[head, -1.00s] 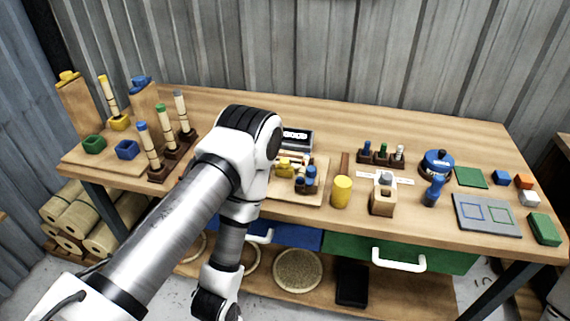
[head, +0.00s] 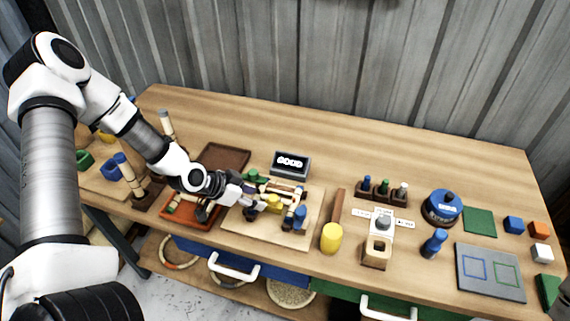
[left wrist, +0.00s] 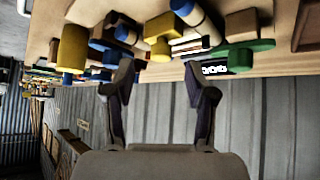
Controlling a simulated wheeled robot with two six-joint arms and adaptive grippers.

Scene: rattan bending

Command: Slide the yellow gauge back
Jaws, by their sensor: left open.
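The yellow gauge (head: 274,203) is a small yellow block on the wooden jig board (head: 245,238), between green and blue parts. My left gripper (head: 252,198) is open at the left side of the gauge, low over the board. In the left wrist view the gauge (left wrist: 159,36) shows ahead of and between the two spread fingers (left wrist: 163,86), with nothing held. Whether a finger touches it I cannot tell. My gripper hides part of the board. My right gripper is not in view.
A red-brown tray (head: 196,218) lies to the left. The back of the table is clear.

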